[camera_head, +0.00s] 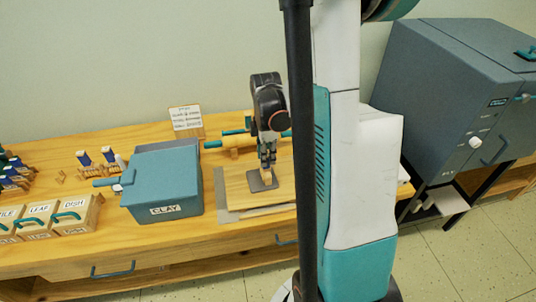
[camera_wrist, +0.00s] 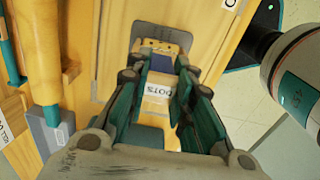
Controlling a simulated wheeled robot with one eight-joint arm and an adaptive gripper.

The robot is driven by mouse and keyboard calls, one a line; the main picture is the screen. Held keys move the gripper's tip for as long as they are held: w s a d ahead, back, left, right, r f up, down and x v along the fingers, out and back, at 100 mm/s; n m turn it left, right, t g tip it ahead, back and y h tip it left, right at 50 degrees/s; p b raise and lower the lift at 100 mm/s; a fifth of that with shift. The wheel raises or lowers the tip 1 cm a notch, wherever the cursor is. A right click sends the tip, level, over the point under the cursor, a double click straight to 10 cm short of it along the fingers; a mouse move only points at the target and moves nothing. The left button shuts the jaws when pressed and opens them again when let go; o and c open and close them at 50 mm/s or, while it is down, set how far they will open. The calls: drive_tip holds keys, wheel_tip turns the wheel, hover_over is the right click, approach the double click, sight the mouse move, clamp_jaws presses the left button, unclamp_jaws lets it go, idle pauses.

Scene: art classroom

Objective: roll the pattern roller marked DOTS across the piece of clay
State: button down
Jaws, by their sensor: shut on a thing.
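My gripper (camera_head: 267,158) points down over the wooden board and is shut on the pattern roller. The roller (camera_wrist: 155,105) shows in the wrist view between the fingers, with a yellow wooden body and a white label reading DOTS. Its far end is over or against the piece of clay; I cannot tell whether they touch. The piece of clay (camera_head: 256,183) is a flat grey slab lying on the wooden board (camera_head: 238,192). In the wrist view the clay (camera_wrist: 150,31) shows beyond the roller, partly hidden by it and the fingers.
A rolling pin (camera_head: 240,141) with teal handles lies behind the board. A blue CLAY bin (camera_head: 165,185) stands left, with labelled wooden boxes (camera_head: 75,218) farther left. A small sign (camera_head: 186,117) stands at the back. A grey kiln (camera_head: 440,95) is right. My column hides part of the table.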

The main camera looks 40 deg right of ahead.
drive_tip(key=shift+w+a+r, duration=0.1)
drive_tip(key=shift+w+a, duration=0.3)
drive_tip(key=shift+a, duration=0.25)
drive_tip(key=shift+w+a, duration=0.1)
drive_tip(key=shift+a, duration=0.05)
drive_tip(key=shift+w+a, duration=0.25)
drive_tip(key=shift+a, duration=0.35)
drive_tip(key=shift+w+a, duration=0.45)
drive_tip(key=shift+a, duration=0.3)
drive_tip(key=shift+b, duration=0.3)
drive_tip(key=shift+w+a, duration=0.35)
drive_tip(key=shift+a, duration=0.3)
